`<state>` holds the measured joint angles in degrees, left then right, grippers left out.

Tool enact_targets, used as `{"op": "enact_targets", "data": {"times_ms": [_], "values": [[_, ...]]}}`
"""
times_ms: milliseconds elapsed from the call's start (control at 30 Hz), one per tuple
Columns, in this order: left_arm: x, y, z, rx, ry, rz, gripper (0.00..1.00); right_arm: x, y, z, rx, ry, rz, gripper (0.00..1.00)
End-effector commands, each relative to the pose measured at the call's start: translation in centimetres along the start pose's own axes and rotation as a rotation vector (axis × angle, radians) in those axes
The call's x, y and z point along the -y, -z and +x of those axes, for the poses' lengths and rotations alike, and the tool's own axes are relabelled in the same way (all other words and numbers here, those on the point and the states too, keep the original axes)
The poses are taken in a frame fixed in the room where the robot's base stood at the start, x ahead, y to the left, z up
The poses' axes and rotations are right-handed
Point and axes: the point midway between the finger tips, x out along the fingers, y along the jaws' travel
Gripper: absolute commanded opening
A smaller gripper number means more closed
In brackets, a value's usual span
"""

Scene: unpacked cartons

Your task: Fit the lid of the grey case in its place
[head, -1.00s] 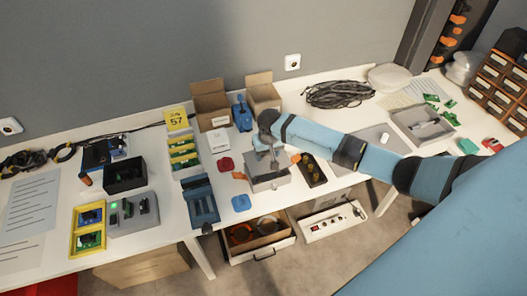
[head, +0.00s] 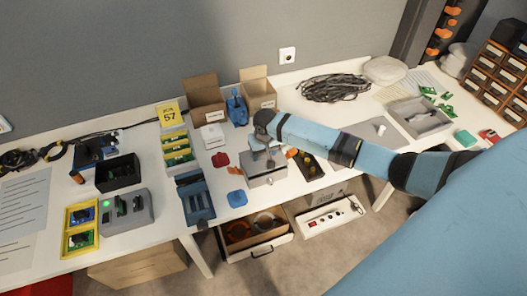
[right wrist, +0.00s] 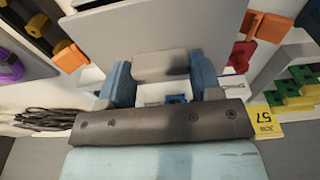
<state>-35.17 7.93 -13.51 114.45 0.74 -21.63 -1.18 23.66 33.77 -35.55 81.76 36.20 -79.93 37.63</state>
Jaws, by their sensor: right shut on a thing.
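The grey case (head: 268,179) stands near the front edge of the white table in the head view. My right gripper (head: 264,151) is directly above it, shut on the grey lid. In the right wrist view, the blue fingers of my right gripper (right wrist: 161,76) clasp a grey block on the lid, and the flat grey plate of the lid (right wrist: 140,33) spreads beyond them. In the head view the lid lies at the top of the case, but my gripper partly hides it. I cannot tell whether it is seated. My left gripper is out of view.
A blue part (head: 237,198) and a red part (head: 221,160) lie left of the case. A dark tray (head: 308,169) stands close on its right. Open cartons (head: 204,101) stand behind. An open drawer (head: 268,242) is below the table edge.

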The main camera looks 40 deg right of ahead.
Motion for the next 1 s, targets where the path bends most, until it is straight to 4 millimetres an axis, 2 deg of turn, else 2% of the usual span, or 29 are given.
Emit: {"op": "enact_targets", "data": {"times_ms": [600,633,733,767,1000], "values": [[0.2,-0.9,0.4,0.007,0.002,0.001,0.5,0.0,-0.2,1.9,0.0,0.001,0.0,0.32],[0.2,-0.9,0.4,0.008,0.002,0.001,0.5,0.0,-0.2,1.9,0.0,0.001,0.0,0.61],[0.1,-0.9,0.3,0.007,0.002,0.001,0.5,0.0,-0.2,1.8,0.0,0.001,0.0,0.84],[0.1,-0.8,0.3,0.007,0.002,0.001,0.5,0.0,-0.2,1.8,0.0,0.001,0.0,0.88],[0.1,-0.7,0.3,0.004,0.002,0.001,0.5,0.0,-0.2,1.8,0.0,0.0,0.0,0.88]]}}
